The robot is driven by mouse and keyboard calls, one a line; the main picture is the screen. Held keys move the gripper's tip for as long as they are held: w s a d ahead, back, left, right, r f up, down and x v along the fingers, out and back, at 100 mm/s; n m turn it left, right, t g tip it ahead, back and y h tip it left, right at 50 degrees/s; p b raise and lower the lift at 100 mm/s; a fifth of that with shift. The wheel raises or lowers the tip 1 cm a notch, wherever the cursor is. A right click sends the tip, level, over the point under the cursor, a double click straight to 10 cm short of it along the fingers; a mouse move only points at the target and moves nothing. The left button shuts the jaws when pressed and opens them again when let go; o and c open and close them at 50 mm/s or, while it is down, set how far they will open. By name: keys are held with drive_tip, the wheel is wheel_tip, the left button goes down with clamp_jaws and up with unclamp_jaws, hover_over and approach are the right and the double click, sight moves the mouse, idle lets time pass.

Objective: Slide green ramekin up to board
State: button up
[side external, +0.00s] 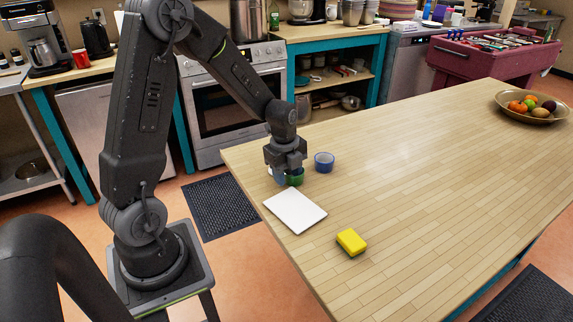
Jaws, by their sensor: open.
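The green ramekin (295,179) stands on the wooden table, just behind the white board (295,211). A small strip of table seems to show between them. My gripper (287,168) points down right over the ramekin and hides its upper left part. The jaws are open; whether the fingers touch the ramekin cannot be told from this view. The board lies flat near the table's left edge.
A blue ramekin (324,163) stands close by on the right. Something pale blue shows at the left under my gripper, mostly hidden. A yellow sponge (351,241) lies right of the board. A fruit bowl (532,107) stands far right. The table's middle is clear.

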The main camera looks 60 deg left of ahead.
wheel_tip(320, 180, up, 14)
drive_tip(key=s, duration=0.1)
drive_tip(key=shift+f, duration=0.2)
drive_tip(key=shift+s+d, duration=0.1)
drive_tip(key=shift+d, duration=0.05)
